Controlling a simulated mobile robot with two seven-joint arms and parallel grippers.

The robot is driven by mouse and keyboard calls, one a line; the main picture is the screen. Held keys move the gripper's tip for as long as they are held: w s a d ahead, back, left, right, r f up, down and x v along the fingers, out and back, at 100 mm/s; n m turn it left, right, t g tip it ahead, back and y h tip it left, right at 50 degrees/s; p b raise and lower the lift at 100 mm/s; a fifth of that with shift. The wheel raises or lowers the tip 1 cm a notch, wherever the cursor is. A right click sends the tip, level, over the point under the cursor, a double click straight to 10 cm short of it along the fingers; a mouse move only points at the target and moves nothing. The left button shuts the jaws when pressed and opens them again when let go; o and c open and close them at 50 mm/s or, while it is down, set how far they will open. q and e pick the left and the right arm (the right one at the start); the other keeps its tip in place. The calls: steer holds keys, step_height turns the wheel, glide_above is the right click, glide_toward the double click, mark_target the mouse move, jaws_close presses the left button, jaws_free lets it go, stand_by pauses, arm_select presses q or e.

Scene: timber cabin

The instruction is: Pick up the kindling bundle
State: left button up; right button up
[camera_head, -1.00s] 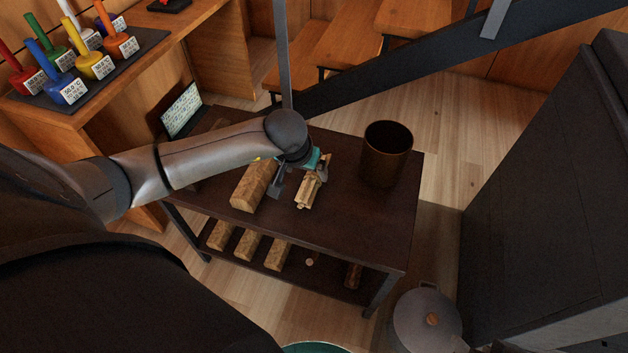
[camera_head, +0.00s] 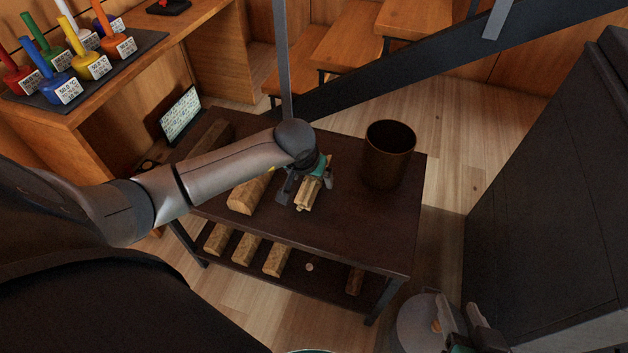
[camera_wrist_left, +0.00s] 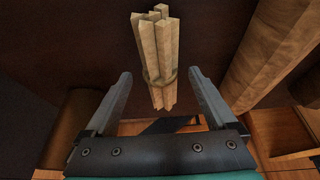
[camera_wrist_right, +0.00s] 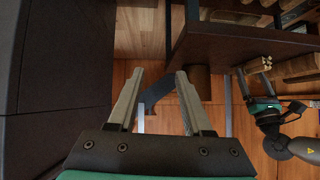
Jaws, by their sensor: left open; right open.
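The kindling bundle (camera_head: 308,194) is several pale split sticks tied with a band, lying on the dark table (camera_head: 370,226). In the left wrist view the bundle (camera_wrist_left: 157,60) lies ahead, its near end between the open fingers, with a gap on both sides. My left gripper (camera_head: 308,186) is open just above the bundle in the head view; its arm hides part of the table. My right gripper (camera_head: 470,330) shows at the lower right, away from the table. In the right wrist view it (camera_wrist_right: 156,92) is open and empty.
A split log (camera_head: 247,194) lies close to the left of the bundle. A brown bucket (camera_head: 388,155) stands to its right. More logs (camera_head: 245,250) lie on the lower shelf. A grey lidded pot (camera_head: 415,325) is by my right gripper, and a large dark block (camera_head: 560,190) stands at the right.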

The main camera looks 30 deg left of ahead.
arm_select(q)
steer(key=shift+w+a+f+b, duration=0.1)
steer(key=shift+w+f+b, duration=0.1)
steer(key=shift+f, duration=0.15)
steer(key=shift+w+f+b, duration=0.1)
steer(key=shift+f+b, duration=0.1)
steer(key=shift+f, duration=0.15)
steer(key=shift+w+f, duration=0.1)
steer(key=shift+f, duration=0.1)
arm_select(e)
steer(key=shift+w+a+r+t+y, duration=0.2)
steer(key=shift+a+t+y, duration=0.1)
steer(key=shift+a+t, duration=0.3)
steer(key=shift+w+a+r+t+y, duration=0.2)
steer(key=shift+a+t+y, duration=0.1)
steer(key=shift+a+t, duration=0.25)
arm_select(q)
jaws_close()
